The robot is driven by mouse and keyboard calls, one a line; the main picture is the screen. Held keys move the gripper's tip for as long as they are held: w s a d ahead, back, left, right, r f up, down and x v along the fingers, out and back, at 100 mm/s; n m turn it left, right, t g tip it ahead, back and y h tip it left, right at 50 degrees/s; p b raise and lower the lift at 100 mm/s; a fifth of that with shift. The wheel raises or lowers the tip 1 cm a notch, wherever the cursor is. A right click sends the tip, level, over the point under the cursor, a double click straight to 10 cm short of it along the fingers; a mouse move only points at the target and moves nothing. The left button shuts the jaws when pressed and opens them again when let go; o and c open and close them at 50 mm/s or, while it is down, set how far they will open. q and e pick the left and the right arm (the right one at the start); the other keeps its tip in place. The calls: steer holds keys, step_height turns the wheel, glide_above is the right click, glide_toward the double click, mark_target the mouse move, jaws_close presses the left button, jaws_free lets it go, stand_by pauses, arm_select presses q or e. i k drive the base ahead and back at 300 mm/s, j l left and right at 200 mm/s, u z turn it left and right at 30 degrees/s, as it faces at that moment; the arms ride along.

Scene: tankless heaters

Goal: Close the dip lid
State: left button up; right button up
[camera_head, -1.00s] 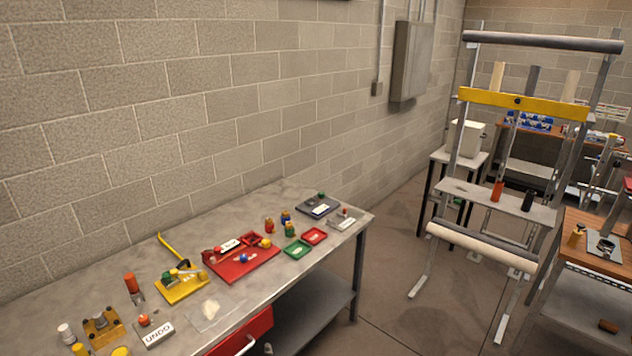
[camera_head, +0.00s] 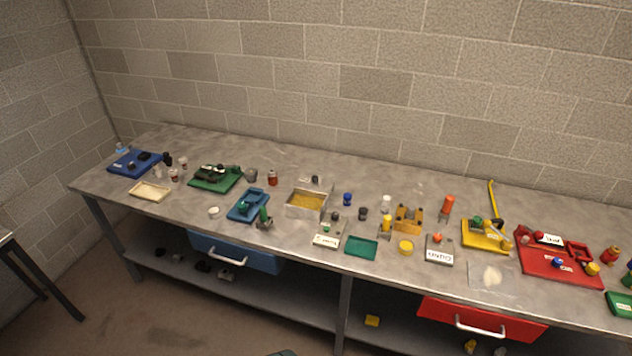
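A small metal box (camera_head: 292,211) with yellow contents stands on the middle of the long workbench in the head view, and it looks like the dip container. Its top is open, so the yellow inside shows. A grey metal panel (camera_head: 318,184) rises at its back edge and looks like its raised lid; the hinge is too small to make out. Neither of my grippers is in view, and nothing touches the box.
The grey workbench (camera_head: 120,190) runs along a block wall. Blue, green, yellow and red stations with several small bottles stand on it. A teal tray (camera_head: 361,248) lies right of the box. A blue drawer (camera_head: 235,252) and red drawer (camera_head: 480,318) hang below.

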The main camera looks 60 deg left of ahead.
mark_target(320, 184)
steer(key=u, duration=2.15)
steer(key=i+j+z, duration=0.1)
steer(key=z, duration=0.35)
steer(key=i+j+z, duration=0.1)
steer(key=z, duration=0.35)
steer(key=j+z, duration=0.15)
steer(key=z, duration=0.3)
